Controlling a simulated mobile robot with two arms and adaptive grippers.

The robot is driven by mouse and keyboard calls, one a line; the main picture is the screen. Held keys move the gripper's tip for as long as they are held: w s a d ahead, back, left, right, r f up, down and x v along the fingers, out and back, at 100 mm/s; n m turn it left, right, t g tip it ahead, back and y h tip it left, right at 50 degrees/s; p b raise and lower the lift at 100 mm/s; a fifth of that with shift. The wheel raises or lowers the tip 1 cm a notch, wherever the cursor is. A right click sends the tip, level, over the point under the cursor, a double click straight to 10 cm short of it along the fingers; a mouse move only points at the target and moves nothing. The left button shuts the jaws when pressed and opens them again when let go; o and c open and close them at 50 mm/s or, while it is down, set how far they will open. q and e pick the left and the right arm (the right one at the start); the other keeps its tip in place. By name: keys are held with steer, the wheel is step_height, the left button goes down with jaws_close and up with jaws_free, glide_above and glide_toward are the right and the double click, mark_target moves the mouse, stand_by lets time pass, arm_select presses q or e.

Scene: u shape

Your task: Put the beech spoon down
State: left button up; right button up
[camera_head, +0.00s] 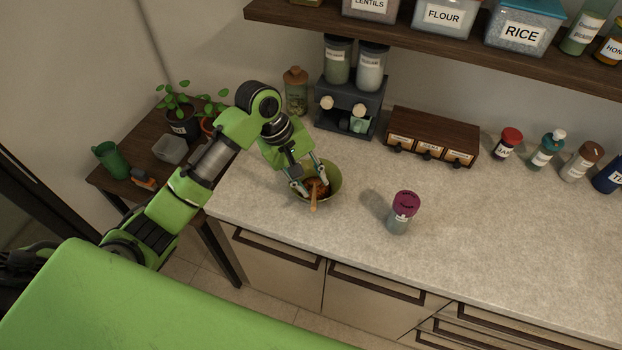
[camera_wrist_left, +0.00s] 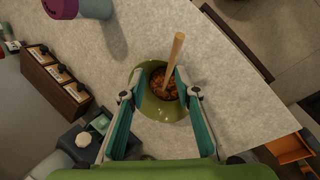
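The beech spoon (camera_head: 314,199) is a pale wooden stick standing tilted in a green bowl (camera_head: 333,177). In the left wrist view, the spoon (camera_wrist_left: 174,56) sticks out past the rim of the bowl (camera_wrist_left: 147,104), which holds brown bits. Its lower end is hidden among them. My left gripper (camera_head: 309,184) is over the bowl, its fingers pointing down. In the left wrist view, the fingers of this gripper (camera_wrist_left: 158,87) are spread wide, with the spoon between them, nearer the right finger, and not clamped. My right gripper is not in view.
A jar with a purple lid (camera_head: 405,207) stands right of the bowl. Behind are a dark dispenser (camera_head: 349,103), a wooden drawer box (camera_head: 431,137) and several jars. A shelf (camera_head: 430,45) overhangs the back. The counter front right is clear.

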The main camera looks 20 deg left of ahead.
arm_select(q)
step_height(320, 180, up, 2)
steer(key=shift+r+p, duration=0.1)
steer(key=shift+p, duration=0.6)
step_height(320, 180, up, 4)
steer(key=shift+f+b, duration=0.15)
steer(key=shift+b, duration=0.3)
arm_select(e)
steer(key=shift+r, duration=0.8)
